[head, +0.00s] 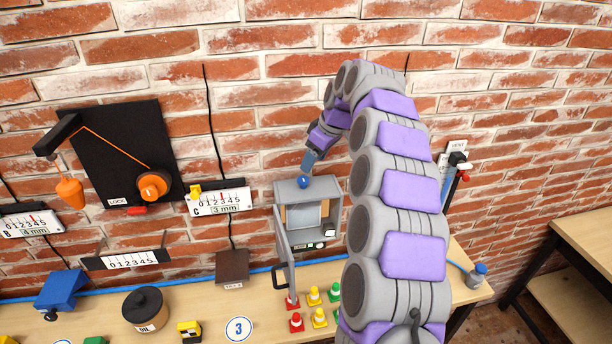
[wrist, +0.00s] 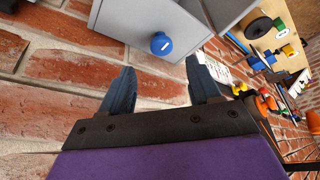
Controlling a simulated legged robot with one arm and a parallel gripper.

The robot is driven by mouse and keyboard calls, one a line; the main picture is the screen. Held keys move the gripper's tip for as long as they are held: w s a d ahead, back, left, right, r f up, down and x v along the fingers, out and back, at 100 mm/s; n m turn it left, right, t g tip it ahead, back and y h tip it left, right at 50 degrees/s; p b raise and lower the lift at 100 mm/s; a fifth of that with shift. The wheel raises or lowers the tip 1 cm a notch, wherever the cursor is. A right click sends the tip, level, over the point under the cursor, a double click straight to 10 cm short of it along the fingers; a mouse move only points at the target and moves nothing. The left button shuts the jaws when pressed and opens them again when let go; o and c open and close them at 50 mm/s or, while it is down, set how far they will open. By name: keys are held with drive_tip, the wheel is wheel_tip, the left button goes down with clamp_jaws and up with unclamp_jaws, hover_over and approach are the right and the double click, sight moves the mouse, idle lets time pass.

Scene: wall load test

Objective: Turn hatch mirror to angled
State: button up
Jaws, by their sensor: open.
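A small grey cabinet (head: 295,190) stands against the brick wall with its door (head: 285,255) swung open. Inside it is a pale upright panel (head: 304,215) that may be the hatch mirror; I cannot read its angle. A round blue knob (head: 304,182) sits on the cabinet's top, and it also shows in the wrist view (wrist: 161,43) with a pale mark on it. My gripper (head: 308,160) is just above the knob. In the wrist view my gripper (wrist: 163,78) has its fingers apart, with nothing between them. The knob lies beyond the fingertips, apparently untouched.
Red, yellow and green cones (head: 318,317) stand on the bench before the cabinet. A brown block (head: 232,267), a black round pot (head: 145,308) and a black board with an orange dial (head: 153,185) are to the left.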

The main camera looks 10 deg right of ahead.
sight(303, 178)
drive_tip(key=x, duration=0.7)
drive_tip(key=shift+a+f, duration=0.2)
drive_tip(key=shift+a, duration=0.05)
drive_tip(key=c, duration=1)
